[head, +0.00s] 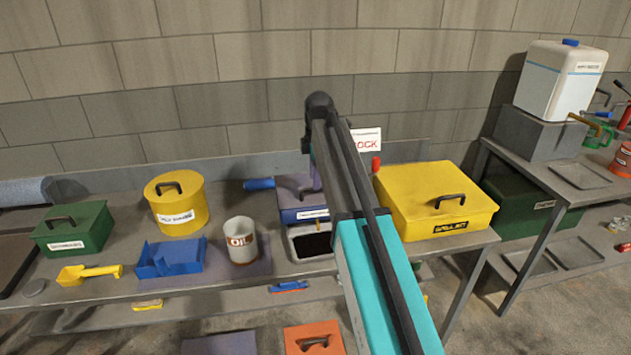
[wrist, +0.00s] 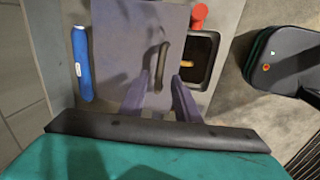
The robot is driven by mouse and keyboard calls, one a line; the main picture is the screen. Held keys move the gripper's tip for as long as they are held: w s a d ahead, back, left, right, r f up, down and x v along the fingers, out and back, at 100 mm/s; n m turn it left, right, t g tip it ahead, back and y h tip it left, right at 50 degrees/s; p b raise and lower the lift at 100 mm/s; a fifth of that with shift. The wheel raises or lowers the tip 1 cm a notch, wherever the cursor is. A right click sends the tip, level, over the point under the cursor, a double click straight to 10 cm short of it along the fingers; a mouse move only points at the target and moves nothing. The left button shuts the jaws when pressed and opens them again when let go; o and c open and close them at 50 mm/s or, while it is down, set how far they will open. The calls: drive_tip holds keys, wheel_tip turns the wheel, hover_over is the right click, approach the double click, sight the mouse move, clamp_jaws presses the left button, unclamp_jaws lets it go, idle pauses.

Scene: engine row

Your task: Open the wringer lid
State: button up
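The wringer (head: 297,205) is a blue-purple box on the bench, with a white label on its front and a blue cylinder grip (head: 258,184) at its left. Its flat lid (wrist: 115,45) looks closed and carries a dark bar handle (wrist: 162,62). My gripper (wrist: 160,78) is over the lid. Its two purple fingers are apart, one to each side of the handle's near end, with nothing seen clamped between them. I cannot tell if they touch the lid. In the head view my arm hides much of the lid and most of my gripper.
A black tray (head: 312,245) sits in front of the wringer. A red knob (head: 376,165) and yellow spill kit box (head: 430,222) stand to the right. An oil can (head: 241,241), blue scoop tray (head: 170,259) and yellow drum (head: 181,220) stand left. A wall is behind.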

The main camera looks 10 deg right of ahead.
drive_tip(key=shift+w+f+p, duration=0.15)
drive_tip(key=shift+f, duration=0.6)
drive_tip(key=shift+w+f+p, duration=0.15)
drive_tip(key=shift+f, duration=0.6)
